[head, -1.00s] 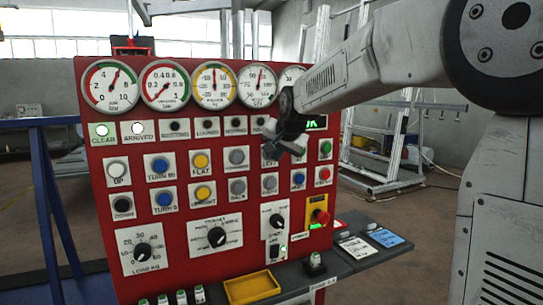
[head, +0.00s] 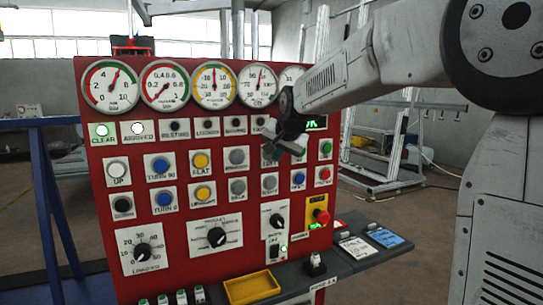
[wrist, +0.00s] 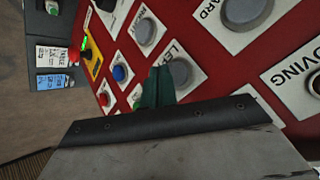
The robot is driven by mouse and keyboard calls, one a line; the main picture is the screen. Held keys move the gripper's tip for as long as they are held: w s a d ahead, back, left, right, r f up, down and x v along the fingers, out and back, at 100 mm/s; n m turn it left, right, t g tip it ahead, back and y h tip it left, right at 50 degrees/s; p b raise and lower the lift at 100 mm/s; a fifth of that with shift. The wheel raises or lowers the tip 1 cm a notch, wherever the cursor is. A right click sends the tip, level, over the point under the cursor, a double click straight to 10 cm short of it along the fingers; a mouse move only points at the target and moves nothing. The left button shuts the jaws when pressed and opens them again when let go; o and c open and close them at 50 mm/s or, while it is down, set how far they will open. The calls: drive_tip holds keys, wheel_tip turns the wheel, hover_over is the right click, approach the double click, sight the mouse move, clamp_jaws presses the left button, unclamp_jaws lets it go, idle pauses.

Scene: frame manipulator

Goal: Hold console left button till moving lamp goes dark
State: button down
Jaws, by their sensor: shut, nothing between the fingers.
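The red console (head: 218,262) stands ahead in the head view. Its grey left button (wrist: 181,73), on a white plate starting with "L", shows in the wrist view. My gripper (wrist: 160,84) is shut and empty, its dark green fingertips overlapping that button's near edge in this view; I cannot tell whether they touch or press it. In the head view my gripper (head: 293,148) hides most of the left button. The moving lamp (head: 258,120) looks dark, and in the wrist view the moving lamp (wrist: 315,85) is cut by the right edge and dark.
The grey right button (head: 270,183) lies just below the left one. The red emergency stop (head: 321,216) sits lower right. The clear lamp (head: 101,130) and arrived lamp (head: 137,128) are lit white. A yellow tray (head: 251,287) lies on the ledge below.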

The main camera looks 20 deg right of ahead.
drive_tip(key=shift+w, duration=0.1)
idle(0.3)
drive_tip(key=shift+w, duration=0.35)
